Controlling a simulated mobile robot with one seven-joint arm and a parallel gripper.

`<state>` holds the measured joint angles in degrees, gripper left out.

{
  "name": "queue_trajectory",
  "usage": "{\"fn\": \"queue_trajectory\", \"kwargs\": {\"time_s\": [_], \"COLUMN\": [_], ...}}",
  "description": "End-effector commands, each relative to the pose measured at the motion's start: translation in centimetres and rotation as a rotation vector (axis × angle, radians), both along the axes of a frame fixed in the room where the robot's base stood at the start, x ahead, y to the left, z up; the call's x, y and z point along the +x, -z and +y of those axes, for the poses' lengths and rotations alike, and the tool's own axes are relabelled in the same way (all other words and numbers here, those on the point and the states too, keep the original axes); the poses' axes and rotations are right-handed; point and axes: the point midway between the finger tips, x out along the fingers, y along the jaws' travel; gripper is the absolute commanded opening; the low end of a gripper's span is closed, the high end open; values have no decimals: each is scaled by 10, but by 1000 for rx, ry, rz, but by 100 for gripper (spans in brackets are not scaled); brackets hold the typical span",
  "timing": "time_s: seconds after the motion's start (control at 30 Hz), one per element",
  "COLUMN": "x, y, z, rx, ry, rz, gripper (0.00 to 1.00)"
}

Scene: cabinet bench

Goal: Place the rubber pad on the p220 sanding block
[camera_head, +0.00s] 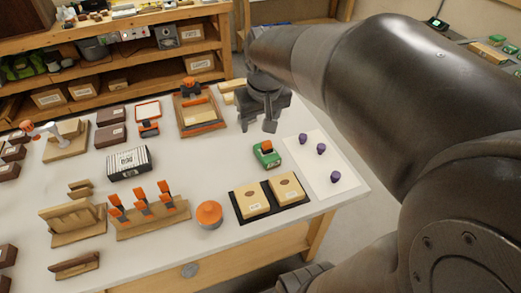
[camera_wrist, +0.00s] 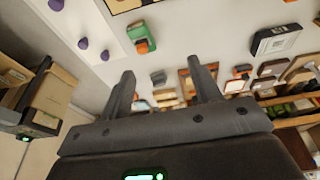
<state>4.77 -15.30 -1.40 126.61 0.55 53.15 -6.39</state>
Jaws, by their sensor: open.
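Two tan blocks with dark ovals and small labels, (camera_head: 251,200) and (camera_head: 286,187), lie side by side on a black mat (camera_head: 241,218) at the front right of the bench. I cannot read their labels, so I cannot tell which block is p220. I cannot tell for certain which thing is the rubber pad. A green block with an orange top (camera_head: 267,155) stands behind the mat; it also shows in the wrist view (camera_wrist: 140,38). My gripper (camera_head: 257,126) is open and empty above the bench, behind the green block. Its two fingers (camera_wrist: 163,70) are apart in the wrist view.
A white sheet with several purple knobs (camera_head: 320,149) lies at the right edge. A wooden tray (camera_head: 220,127) stands left of my gripper. A striped box (camera_head: 128,162), orange-handled tools (camera_head: 141,199), an orange-topped round thing (camera_head: 208,214) and brown blocks (camera_head: 110,135) fill the left.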

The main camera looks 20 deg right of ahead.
Motion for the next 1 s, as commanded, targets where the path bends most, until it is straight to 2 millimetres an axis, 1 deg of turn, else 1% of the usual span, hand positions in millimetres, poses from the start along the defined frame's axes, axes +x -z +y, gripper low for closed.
{"fn": "queue_trajectory", "kwargs": {"time_s": [0.03,0.2,0.3,0.43,0.5,0.63,1.0], "x": [-16,-62,-86,-110,-118,-127,-127], "y": [-7,-16,-17,-15,-14,-12,-11], "z": [6,22,29,35,37,38,39], "rx": [-1,3,6,10,11,13,15], "ry": [-4,-6,-6,-7,-6,-5,-4], "rz": [-29,-106,-148,-190,-205,-219,-220], "gripper": [57,57,57,57,57,57,57]}}
